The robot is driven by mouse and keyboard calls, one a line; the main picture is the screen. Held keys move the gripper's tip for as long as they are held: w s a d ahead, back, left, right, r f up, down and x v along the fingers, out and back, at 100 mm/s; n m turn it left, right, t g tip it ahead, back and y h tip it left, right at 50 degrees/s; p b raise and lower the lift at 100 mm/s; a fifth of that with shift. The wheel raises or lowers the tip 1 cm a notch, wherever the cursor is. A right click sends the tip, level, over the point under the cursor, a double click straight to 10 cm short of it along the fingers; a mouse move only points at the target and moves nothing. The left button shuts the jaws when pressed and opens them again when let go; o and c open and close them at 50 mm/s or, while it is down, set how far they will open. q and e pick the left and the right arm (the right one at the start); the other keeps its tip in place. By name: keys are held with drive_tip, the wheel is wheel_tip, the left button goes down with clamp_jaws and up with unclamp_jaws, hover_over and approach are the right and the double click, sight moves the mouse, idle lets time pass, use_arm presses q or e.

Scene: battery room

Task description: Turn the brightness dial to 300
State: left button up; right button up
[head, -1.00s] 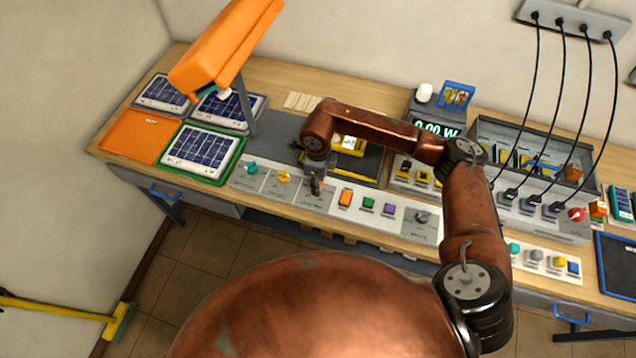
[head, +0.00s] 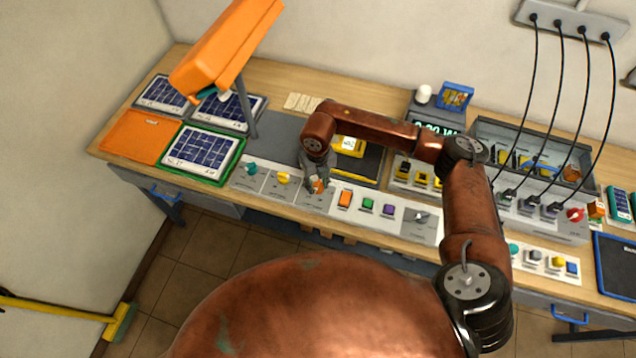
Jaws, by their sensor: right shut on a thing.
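A row of dials sits on the pale control panel at the front of the bench: a teal dial (head: 251,168), a yellow dial (head: 283,177) and an orange dial (head: 317,186). Their labels are too small to read, so I cannot tell which is the brightness dial by its text. My right gripper (head: 316,184) points down at the panel and is shut on the orange dial, which shows partly between the fingers. The dial's pointer and scale are mostly hidden. My left gripper is not in view.
Orange, green and purple buttons (head: 367,204) lie just right of the gripper. An orange lamp (head: 222,48) overhangs solar panels (head: 201,149) at the left. A grey box with cables (head: 535,190) stands at the right. A display (head: 436,127) is partly covered by my arm.

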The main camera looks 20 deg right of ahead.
sight(318, 184)
drive_tip(key=m+p, duration=0.1)
drive_tip(key=m, duration=0.3)
drive_tip(key=shift+m, duration=0.4)
idle(0.4)
drive_tip(key=o, duration=1.2)
drive_tip(key=shift+c, duration=0.2)
drive_tip(key=shift+r, duration=0.15)
wheel_tip(318, 184, up, 12)
